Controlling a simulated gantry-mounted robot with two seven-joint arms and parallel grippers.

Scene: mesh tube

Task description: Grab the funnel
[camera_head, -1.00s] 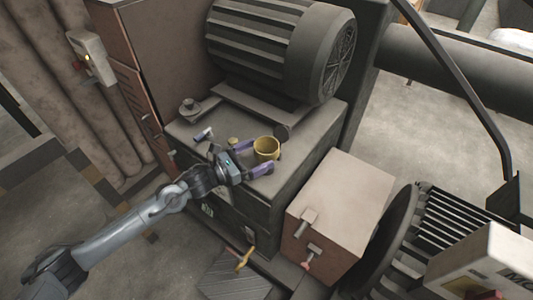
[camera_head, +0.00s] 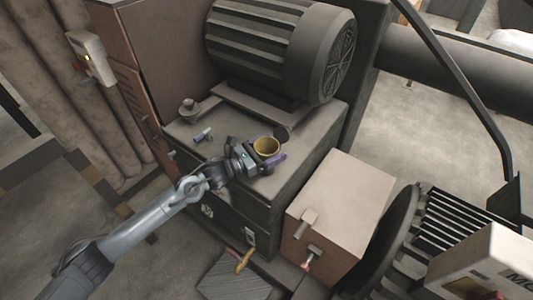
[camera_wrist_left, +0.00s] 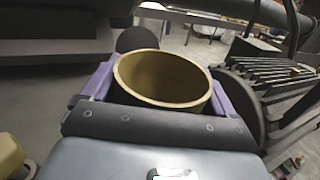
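The funnel, a yellow-brown round piece with a wide open mouth (camera_head: 266,146), stands upright on the dark machine base. It also shows in the left wrist view (camera_wrist_left: 163,80), where its rim fills the middle. My left gripper (camera_head: 269,153) reaches in from the left. Its purple fingers lie on either side of the funnel, close to its wall, and look spread. The lower part of the funnel is hidden behind the gripper body, so contact cannot be seen clearly. My right gripper is in neither current view.
A large ribbed motor (camera_head: 282,45) sits right behind the funnel. A pinkish box (camera_head: 340,205) stands at the right front. A brown cabinet (camera_head: 135,60) is at the left.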

